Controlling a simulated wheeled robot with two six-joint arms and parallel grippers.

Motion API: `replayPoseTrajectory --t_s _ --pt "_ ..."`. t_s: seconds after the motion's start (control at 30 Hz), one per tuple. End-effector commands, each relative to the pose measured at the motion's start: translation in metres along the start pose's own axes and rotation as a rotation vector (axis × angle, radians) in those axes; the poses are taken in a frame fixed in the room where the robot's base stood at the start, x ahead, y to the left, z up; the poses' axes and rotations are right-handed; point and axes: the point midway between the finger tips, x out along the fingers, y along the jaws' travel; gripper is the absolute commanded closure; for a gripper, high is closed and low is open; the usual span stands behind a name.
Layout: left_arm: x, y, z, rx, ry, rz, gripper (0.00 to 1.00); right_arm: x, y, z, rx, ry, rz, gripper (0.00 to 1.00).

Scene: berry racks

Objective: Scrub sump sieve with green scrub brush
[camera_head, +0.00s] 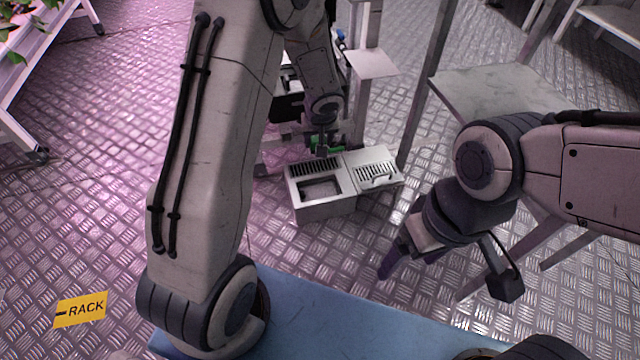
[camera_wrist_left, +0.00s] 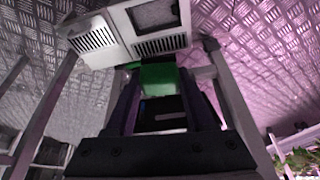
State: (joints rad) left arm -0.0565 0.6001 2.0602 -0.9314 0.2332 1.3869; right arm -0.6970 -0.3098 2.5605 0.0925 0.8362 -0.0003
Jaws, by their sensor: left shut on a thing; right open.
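A pale sump box (camera_head: 325,209) stands on the floor ahead, with a dark rectangular opening (camera_head: 321,188) in its top. One dark slotted grille (camera_head: 315,168) lies behind the opening, and a second slotted panel (camera_head: 375,172) is to its right. I cannot tell which one is the sieve. My left gripper (camera_wrist_left: 160,95) is shut on the green scrub brush (camera_wrist_left: 159,79), near the back edge of the box beside the grille (camera_wrist_left: 160,45). The brush is partly hidden in the head view, and contact with the grille cannot be told. My right gripper (camera_head: 407,265) is open and empty, right of the box.
A grey table (camera_head: 500,88) stands at the back right, with legs near the box. A pale small shelf (camera_head: 372,63) on a post is behind it. A white plant rack (camera_head: 40,60) is at the far left.

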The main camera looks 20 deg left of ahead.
Motion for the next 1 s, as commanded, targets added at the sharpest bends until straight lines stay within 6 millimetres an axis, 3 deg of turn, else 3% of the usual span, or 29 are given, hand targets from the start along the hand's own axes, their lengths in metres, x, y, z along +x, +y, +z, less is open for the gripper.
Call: replayPoseTrajectory --t_s 0.03,0.1,0.2,0.3,0.43,1.0 --pt "0.051 0.001 0.01 -0.02 -0.005 -0.011 0.9 0.035 0.003 0.002 0.0 0.0 0.0 0.16" --pt "0.089 0.002 0.012 -0.048 -0.003 -0.022 0.9 0.054 0.004 0.003 0.0 0.0 0.0 0.16" --pt "0.135 0.002 0.016 -0.083 -0.001 -0.034 0.9 0.077 0.006 0.004 0.0 0.0 0.0 0.16" --pt "0.169 0.001 0.019 -0.111 0.002 -0.043 0.9 0.093 0.007 0.005 0.0 0.0 0.0 0.16" --pt "0.194 0.001 0.021 -0.133 0.005 -0.049 0.9 0.103 0.007 0.005 0.0 0.001 0.0 0.16" --pt "0.242 0.0 0.038 -0.141 0.005 -0.052 0.9 0.133 0.01 0.007 0.0 0.001 0.0 0.16"
